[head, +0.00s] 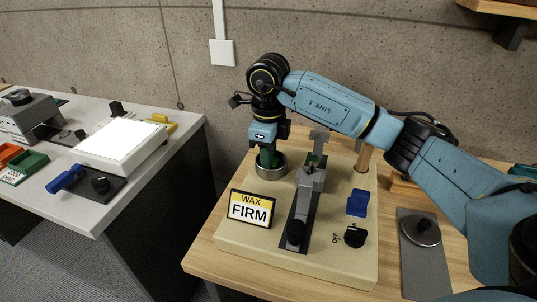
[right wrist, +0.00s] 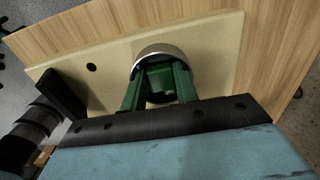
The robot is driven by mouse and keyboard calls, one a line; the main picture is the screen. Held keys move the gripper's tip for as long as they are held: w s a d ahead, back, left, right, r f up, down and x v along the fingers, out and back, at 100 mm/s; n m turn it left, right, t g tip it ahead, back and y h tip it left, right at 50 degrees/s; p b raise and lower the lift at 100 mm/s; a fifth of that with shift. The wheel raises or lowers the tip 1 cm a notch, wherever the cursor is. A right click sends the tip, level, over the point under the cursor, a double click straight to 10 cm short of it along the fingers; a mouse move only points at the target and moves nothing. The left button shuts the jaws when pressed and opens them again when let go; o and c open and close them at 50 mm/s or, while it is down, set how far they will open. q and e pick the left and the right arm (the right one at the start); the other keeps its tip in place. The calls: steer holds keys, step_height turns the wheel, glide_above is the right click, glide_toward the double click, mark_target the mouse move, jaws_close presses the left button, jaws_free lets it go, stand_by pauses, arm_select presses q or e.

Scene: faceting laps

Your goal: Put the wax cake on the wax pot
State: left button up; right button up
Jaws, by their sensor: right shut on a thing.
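The wax pot (head: 272,175) is a round steel cup on the beige board, left of the grey clamp. Its curved steel rim also shows in the right wrist view (right wrist: 161,49). My right gripper (head: 268,160) points down over the pot, its green fingers (right wrist: 158,76) at or just inside the rim. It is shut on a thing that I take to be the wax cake. The fingers and rim mostly hide it, and I cannot tell whether it touches the pot. My left gripper is not in view.
A sign reading "WAX FIRM" (head: 250,208) stands in front of the pot. The grey clamp arm (head: 304,200) is close on the right. A blue switch (head: 357,203) and a black knob (head: 355,236) sit farther right. A grey plate (head: 421,262) with a metal disc lies beside the board.

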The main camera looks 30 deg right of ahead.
steer(key=o, duration=0.7)
steer(key=shift+f, duration=0.1)
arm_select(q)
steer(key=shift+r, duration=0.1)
arm_select(e)
steer(key=shift+o, duration=0.2)
arm_select(q)
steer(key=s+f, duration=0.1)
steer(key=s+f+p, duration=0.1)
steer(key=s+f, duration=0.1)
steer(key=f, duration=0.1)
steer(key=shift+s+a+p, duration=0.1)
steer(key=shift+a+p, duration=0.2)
steer(key=shift+p, duration=0.1)
arm_select(e)
step_height(320, 180, up, 8)
steer(key=shift+f, duration=0.1)
